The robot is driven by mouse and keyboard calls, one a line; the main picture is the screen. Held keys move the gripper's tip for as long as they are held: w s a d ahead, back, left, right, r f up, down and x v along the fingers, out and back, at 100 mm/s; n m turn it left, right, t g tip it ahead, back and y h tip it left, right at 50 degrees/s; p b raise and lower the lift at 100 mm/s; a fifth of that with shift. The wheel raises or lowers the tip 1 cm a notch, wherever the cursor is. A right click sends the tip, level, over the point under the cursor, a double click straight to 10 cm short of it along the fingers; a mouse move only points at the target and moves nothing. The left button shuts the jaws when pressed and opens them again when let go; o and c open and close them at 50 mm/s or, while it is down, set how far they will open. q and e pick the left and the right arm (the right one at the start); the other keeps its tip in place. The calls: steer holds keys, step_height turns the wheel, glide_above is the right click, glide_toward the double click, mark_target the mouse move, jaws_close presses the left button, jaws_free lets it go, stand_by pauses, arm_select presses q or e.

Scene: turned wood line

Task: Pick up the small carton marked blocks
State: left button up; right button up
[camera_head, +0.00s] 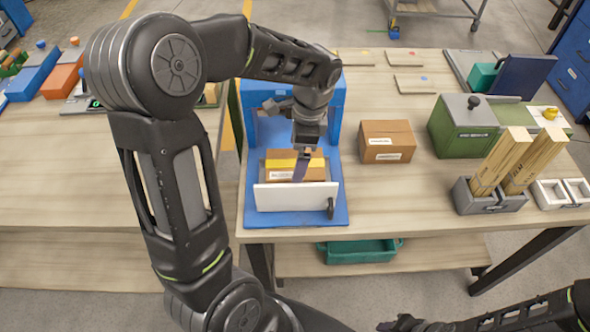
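A brown carton (387,149) with white labels stands on the table to the right of a blue stand (339,213). Another brown carton (283,174), with a yellow band and a white label, sits in the blue stand behind a white front plate (290,197). The print on both cartons is too small to read, so I cannot tell which is marked blocks. My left gripper (302,165) points down at the banded carton and hides part of it; whether its fingers grip it is unclear. My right gripper (402,323) is low at the bottom edge, far from both cartons, its fingers indistinct.
A green box (462,127) with a black knob stands right of the loose carton. Wooden bars (535,160) stand in a grey holder (490,200) at the right. Thin wooden plates (414,84) lie at the back. A teal tray (360,251) is on the lower shelf.

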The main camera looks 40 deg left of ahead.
arm_select(q)
steer(key=shift+f, duration=0.7)
steer(key=shift+c, duration=0.2)
steer(key=shift+a, duration=0.1)
steer(key=c, duration=1.8)
steer(key=shift+o, duration=0.2)
steer(key=shift+r, duration=0.1)
step_height(320, 180, up, 10)
steer(key=b, duration=0.1)
